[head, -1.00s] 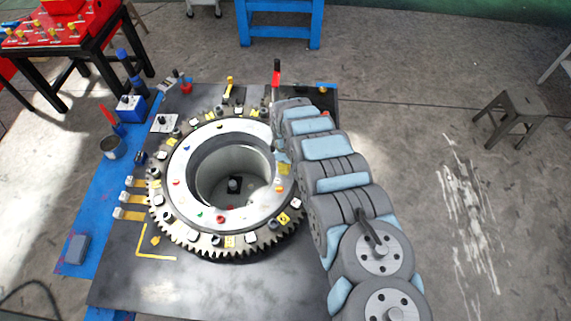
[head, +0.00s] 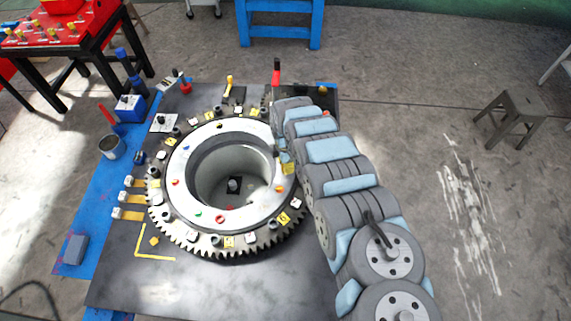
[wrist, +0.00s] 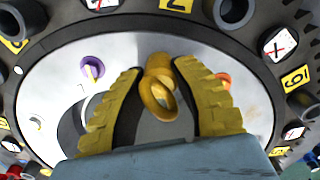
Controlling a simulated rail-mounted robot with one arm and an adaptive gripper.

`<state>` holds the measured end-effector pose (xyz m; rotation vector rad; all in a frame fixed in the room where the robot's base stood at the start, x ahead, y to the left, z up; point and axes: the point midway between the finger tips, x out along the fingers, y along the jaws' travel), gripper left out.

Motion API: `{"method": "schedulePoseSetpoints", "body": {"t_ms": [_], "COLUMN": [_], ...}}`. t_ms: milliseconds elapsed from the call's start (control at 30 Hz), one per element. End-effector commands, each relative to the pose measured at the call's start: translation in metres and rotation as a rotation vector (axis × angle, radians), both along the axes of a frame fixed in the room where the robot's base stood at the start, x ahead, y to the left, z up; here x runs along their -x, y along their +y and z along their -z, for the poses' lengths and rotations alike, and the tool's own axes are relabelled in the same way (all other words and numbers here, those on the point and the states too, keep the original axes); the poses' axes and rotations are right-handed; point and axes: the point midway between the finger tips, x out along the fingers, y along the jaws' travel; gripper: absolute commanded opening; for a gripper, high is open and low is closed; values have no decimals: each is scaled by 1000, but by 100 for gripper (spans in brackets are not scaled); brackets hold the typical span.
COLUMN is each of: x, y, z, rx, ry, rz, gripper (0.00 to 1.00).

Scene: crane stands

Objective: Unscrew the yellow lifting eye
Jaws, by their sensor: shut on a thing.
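The yellow lifting eye (wrist: 158,86) is between the two ridged yellow fingers of my gripper (wrist: 158,72) in the wrist view. My gripper is shut on it. Its loop faces the camera, over the pale inner ring (wrist: 122,48). I cannot tell whether its shank is still in the ring. In the head view my arm reaches from the lower right to the ring's right side (head: 264,134), and the arm hides the gripper tip and the eye.
A purple eye (wrist: 92,68) and an orange piece (wrist: 224,78) sit on the ring beside the fingers. Dark bolt sockets (wrist: 232,12) and numbered tags surround it. A red-topped post (head: 276,72) stands close behind my arm. A red table (head: 75,50) is far left.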

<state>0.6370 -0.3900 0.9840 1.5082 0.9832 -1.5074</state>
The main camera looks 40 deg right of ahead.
Motion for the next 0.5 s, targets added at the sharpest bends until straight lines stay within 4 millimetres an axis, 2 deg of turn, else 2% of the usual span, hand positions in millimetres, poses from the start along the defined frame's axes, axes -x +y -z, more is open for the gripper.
{"method": "schedulePoseSetpoints", "body": {"t_ms": [200, 500], "x": [0, 0], "y": [0, 0], "z": [0, 0], "rx": [0, 0], "ry": [0, 1], "rz": [-178, -204], "gripper": [0, 0]}}
